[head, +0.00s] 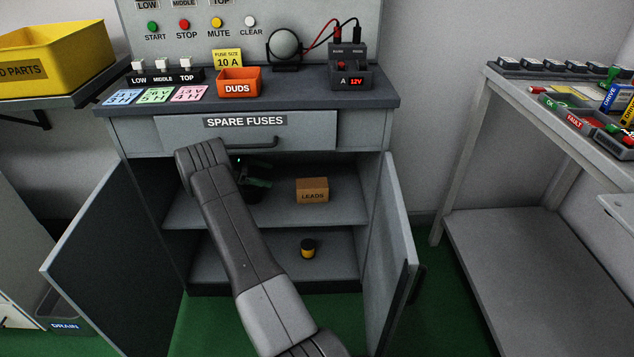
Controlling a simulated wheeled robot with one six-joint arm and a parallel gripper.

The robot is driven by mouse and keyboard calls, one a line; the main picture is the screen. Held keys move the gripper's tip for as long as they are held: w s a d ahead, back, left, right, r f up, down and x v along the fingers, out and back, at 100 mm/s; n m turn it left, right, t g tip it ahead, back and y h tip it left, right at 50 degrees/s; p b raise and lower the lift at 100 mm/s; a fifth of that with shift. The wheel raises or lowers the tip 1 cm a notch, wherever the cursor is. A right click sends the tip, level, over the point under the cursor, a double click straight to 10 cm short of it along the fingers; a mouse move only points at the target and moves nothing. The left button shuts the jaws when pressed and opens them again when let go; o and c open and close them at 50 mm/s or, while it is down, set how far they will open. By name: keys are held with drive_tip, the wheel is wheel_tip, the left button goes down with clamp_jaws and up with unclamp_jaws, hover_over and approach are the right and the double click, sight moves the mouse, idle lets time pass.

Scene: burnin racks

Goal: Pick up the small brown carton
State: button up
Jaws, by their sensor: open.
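The small brown carton (312,190), labelled LEADS, sits upright on the upper shelf of the open cabinet, right of its middle. My gripper (262,181) is inside the cabinet opening, to the left of the carton and apart from it. It looks open and empty. My arm crosses the front of the cabinet and hides part of the gripper and the left part of the shelves.
The cabinet doors stand open at left (95,245) and right (395,240). A yellow-and-black cylinder (308,249) stands on the lower shelf. The upper shelf is clear around the carton.

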drive_tip(key=b, duration=0.2)
approach(305, 183)
drive_tip(key=x, duration=0.4)
drive_tip(key=shift+s+r, duration=0.15)
drive_tip(key=shift+s, duration=0.05)
drive_tip(key=b+x, duration=0.2)
drive_tip(key=x, duration=0.2)
drive_tip(key=shift+w+d+f, duration=0.15)
drive_tip(key=shift+d+f, duration=0.15)
drive_tip(key=shift+d, duration=0.35)
drive_tip(key=c, duration=1.2)
